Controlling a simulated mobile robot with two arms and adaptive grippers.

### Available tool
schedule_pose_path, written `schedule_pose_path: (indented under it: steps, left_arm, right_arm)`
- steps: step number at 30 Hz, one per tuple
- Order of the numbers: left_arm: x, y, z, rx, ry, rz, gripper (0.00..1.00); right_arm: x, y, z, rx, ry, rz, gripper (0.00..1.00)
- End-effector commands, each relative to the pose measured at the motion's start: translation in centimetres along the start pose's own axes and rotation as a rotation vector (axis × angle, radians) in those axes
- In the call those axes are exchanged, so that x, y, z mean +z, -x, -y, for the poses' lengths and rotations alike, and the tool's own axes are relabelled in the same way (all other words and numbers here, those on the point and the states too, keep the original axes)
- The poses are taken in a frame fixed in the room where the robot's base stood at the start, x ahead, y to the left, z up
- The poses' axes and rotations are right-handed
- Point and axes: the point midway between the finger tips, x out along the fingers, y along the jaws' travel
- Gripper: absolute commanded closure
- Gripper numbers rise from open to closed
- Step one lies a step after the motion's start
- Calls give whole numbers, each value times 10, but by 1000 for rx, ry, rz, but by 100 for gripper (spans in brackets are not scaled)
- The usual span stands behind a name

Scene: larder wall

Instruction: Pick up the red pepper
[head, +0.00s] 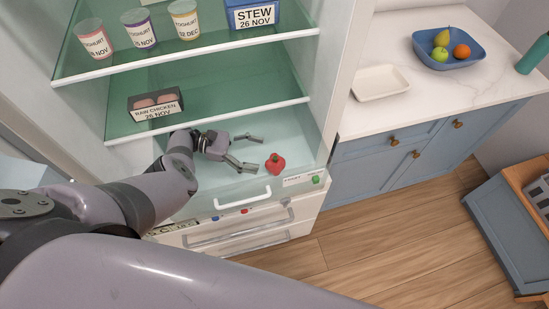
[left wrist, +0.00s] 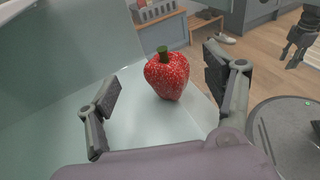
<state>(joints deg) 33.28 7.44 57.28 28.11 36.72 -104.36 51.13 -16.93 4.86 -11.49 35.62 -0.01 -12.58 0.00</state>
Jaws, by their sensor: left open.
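The red pepper (head: 275,163), with a short green stem, sits in the lowest part of the open fridge, near its front right. My left gripper (head: 258,153) is open and empty just left of it, fingers pointing toward it. In the left wrist view the pepper (left wrist: 167,78) shows upright, ahead of and between the two spread fingers, with visible room on both sides. I see no finger touching it. What looks like my right gripper (left wrist: 297,40) shows small and dark at the upper right edge, away from the pepper; its jaws are unclear.
A drawer handle (head: 243,200) is below. Right of the fridge, the counter (head: 400,108) holds a white tray (head: 380,83) and a blue fruit bowl (head: 449,62).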

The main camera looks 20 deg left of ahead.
Motion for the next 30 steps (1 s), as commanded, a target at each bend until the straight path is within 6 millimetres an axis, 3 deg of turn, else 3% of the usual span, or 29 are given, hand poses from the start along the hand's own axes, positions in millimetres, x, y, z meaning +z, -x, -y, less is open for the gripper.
schedule_pose_path:
  steps: [15,23,30]
  left_arm:
    - [0,-65,2,-1,-1,2,25]
    - [0,-68,2,1,-2,0,25]
    - [0,-68,2,1,-2,0,40]
  right_arm:
    - [9,6,3,-3,-2,14,60]
    - [3,6,10,-12,-6,5,60]
    - [2,6,10,-12,-6,4,60]
